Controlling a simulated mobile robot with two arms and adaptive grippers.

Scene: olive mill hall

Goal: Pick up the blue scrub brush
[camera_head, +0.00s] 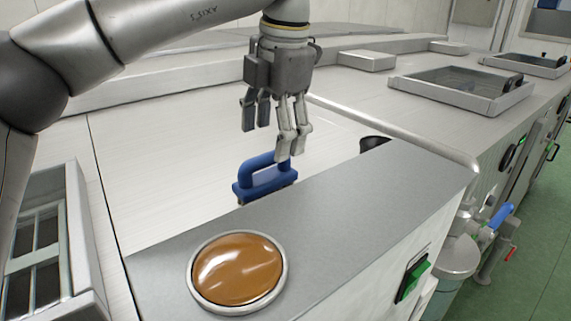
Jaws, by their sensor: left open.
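The blue scrub brush (265,180) sits on the pale metal surface just behind the raised grey ledge, its arched handle upward. The ledge hides its lower part. My left gripper (270,137) points down above the brush, with its fingers apart and empty. One fingertip overlaps the top right of the handle in the picture; I cannot tell whether it touches. My right gripper is not in view.
A round orange-brown glass port (237,270) is set in the grey ledge (360,205) in front. A framed hatch (463,88) lies farther right. The metal surface left of the brush is clear.

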